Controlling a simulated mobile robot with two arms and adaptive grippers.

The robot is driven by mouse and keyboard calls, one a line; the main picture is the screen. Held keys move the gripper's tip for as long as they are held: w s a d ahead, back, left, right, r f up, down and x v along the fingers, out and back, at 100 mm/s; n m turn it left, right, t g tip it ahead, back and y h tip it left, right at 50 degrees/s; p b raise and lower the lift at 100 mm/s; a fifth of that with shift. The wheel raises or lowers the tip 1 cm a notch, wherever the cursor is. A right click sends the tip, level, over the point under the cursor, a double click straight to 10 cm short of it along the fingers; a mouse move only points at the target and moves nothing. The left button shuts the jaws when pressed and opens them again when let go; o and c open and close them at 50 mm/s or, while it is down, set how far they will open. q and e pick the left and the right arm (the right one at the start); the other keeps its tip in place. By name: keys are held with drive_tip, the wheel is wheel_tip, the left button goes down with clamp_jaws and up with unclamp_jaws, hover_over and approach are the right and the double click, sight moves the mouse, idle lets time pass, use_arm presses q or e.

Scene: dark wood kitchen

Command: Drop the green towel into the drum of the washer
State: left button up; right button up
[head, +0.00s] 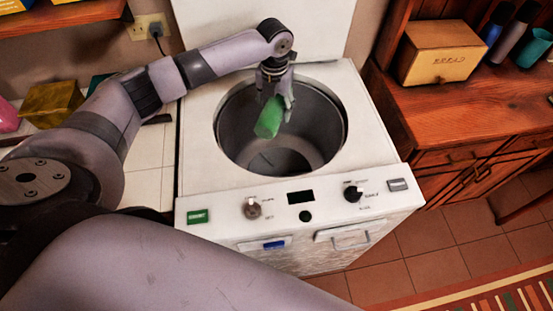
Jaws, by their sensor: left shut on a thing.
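The white washer (200,165) stands in the middle of the head view with its lid raised at the back. Its round grey drum (318,125) is open at the top. My left gripper (275,97) points down over the drum opening and is shut on the green towel (269,118). The towel hangs tilted from the fingers, over the back-middle part of the opening. I cannot tell exactly how deep it is relative to the rim. The drum floor shows below it. My right gripper is not in view.
A wooden bread box (442,52) and several bottles and cups stand on the wooden cabinet (485,105) at right. A yellow box (52,104) and a pink object (8,115) sit on the tiled counter at left. A striped rug (510,298) lies on the floor.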

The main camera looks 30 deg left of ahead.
use_arm(q)
drive_tip(key=shift+f, duration=0.15)
drive_tip(key=o, duration=1.3)
wheel_tip(320, 180, up, 12)
